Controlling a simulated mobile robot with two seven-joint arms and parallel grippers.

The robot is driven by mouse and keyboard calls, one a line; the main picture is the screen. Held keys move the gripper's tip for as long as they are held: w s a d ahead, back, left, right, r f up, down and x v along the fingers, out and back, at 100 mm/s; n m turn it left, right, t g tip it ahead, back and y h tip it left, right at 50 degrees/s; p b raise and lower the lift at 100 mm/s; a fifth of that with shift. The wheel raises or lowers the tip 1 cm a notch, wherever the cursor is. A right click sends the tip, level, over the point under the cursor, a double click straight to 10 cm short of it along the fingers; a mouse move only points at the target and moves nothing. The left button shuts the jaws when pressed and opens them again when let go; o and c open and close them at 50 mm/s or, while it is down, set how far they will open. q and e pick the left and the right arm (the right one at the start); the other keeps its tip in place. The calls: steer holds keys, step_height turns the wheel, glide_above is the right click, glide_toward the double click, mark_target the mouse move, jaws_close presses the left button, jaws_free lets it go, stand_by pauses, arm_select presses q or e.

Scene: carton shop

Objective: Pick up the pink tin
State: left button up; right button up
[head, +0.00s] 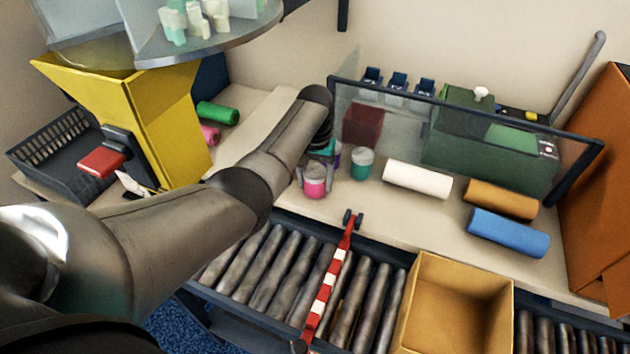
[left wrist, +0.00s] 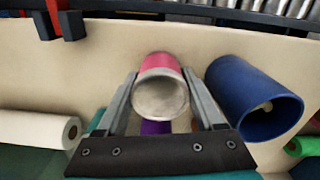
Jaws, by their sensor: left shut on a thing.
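The pink tin (head: 314,182), with a pale lid, is at the front of the beige worktop in the head view. In the left wrist view the pink tin (left wrist: 160,85) sits between the two grey fingers. My left gripper (head: 315,178) is shut on it; the wrist view shows the gripper (left wrist: 162,98) with a finger on each side. I cannot tell whether the tin touches the worktop. My right gripper is not in view.
A teal tin (head: 361,163) stands just right of the pink one, with a purple thing (left wrist: 155,128) close by. A blue tube (left wrist: 255,98) is beside the gripper. White (head: 417,179), orange and blue rolls lie further right. A clear panel (head: 400,130) stands behind. An open carton (head: 455,305) and a striped barrier (head: 330,280) are on the rollers.

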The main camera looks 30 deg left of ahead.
arm_select(q)
steer(key=c, duration=0.7)
